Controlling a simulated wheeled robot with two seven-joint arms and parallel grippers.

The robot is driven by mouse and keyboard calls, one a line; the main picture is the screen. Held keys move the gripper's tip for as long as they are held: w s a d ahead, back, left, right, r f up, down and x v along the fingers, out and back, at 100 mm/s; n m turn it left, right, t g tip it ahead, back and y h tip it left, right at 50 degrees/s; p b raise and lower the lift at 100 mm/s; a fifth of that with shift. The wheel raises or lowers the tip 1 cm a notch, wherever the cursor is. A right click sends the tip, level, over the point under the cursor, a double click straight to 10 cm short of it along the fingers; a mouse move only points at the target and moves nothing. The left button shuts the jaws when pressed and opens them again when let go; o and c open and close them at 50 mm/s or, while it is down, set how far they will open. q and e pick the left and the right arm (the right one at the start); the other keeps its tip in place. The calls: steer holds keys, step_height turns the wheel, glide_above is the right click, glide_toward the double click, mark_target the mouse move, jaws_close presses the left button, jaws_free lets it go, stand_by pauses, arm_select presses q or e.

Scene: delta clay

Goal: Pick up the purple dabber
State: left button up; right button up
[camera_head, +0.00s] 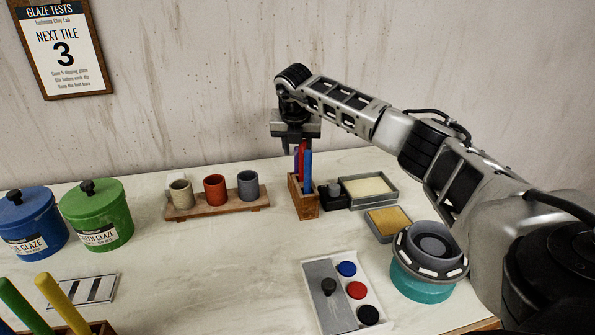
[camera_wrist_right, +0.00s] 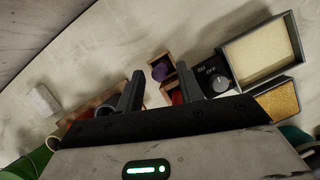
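The purple dabber (camera_wrist_right: 159,72) stands in a small wooden holder (camera_wrist_right: 168,58); its round purple top shows in the right wrist view between my right gripper's fingers. In the head view the holder (camera_head: 304,204) also has a red dabber (camera_head: 302,162) and a blue dabber (camera_head: 308,170); the purple one is mostly hidden behind the red one and the gripper. My right gripper (camera_head: 297,142) points down just above the holder. Its two fingers (camera_wrist_right: 159,78) are apart, with no object visibly clamped. My left gripper is not in view.
A rack with several cups (camera_head: 215,189) stands left of the holder. A dark switch box (camera_head: 334,196), a cream tray (camera_head: 368,188) and a yellow sponge tray (camera_head: 388,222) sit close on its right. A palette (camera_head: 340,300) lies in front. Blue and green glaze pots (camera_head: 97,215) stand left.

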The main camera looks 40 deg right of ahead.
jaws_close()
steer(key=shift+r, duration=0.1)
step_height(320, 180, up, 10)
steer(key=shift+b, duration=0.45)
